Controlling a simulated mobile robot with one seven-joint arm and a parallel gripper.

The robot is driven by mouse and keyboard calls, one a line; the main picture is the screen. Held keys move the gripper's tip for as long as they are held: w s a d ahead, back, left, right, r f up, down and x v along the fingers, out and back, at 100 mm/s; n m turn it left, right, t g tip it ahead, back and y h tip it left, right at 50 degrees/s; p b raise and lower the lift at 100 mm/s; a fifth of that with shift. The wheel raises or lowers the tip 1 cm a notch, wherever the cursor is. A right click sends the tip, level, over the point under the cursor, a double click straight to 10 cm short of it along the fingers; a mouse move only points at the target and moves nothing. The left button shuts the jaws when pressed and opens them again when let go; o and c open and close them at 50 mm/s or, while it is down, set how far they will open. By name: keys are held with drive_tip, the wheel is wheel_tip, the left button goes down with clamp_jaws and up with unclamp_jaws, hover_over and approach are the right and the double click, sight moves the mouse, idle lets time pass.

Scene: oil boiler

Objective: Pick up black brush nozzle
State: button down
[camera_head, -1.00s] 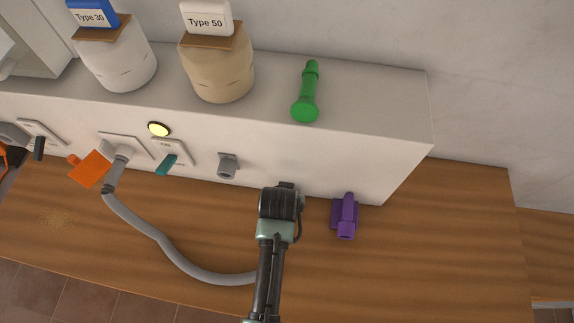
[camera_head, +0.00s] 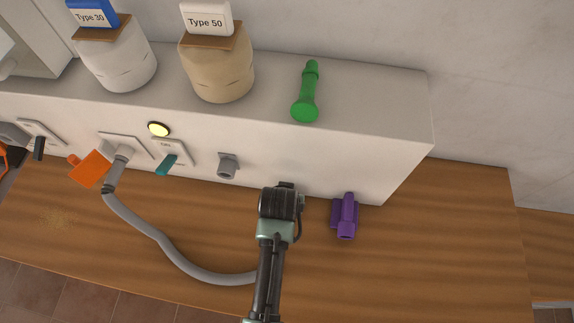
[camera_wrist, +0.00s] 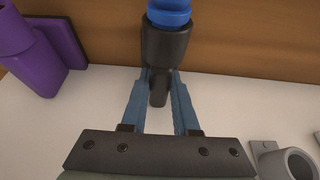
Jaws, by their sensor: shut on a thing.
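The black brush nozzle (camera_wrist: 166,48) is upper centre in the wrist view, with a ribbed blue part (camera_wrist: 169,12) at its end, cut off by the top edge. My gripper (camera_wrist: 160,84) is shut on its narrow black stem, one blue-grey finger on each side. The nozzle's wider body lies beyond the fingertips, over the wood in the picture. I cannot tell whether it touches the counter. In the head view my dark wrist, low in front of the white unit's face, hides the fingers and the nozzle.
A purple nozzle (camera_head: 345,217) is close to the right of my wrist. A grey pipe stub (camera_head: 228,166) sticks out to the left. A grey hose (camera_head: 160,240) curves across the wooden counter (camera_head: 440,250). Right counter is clear.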

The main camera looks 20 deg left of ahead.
drive_tip(key=shift+r, duration=0.15)
drive_tip(key=shift+s+r+b, duration=0.1)
drive_tip(key=shift+r+b, duration=0.05)
drive_tip(key=shift+b, duration=0.2)
wheel_tip(320, 180, up, 6)
drive_tip(key=shift+b, duration=0.5)
drive_tip(key=shift+s+r, duration=0.2)
drive_tip(key=s+d+b, duration=0.2)
drive_tip(key=s, duration=0.7)
drive_tip(key=s+d+b, duration=0.1)
drive_tip(key=s+d, duration=0.2)
drive_tip(key=s, duration=0.6)
drive_tip(key=shift+s+d+b, duration=0.25)
drive_tip(key=shift+s+b, duration=0.05)
drive_tip(key=shift+b, duration=0.1)
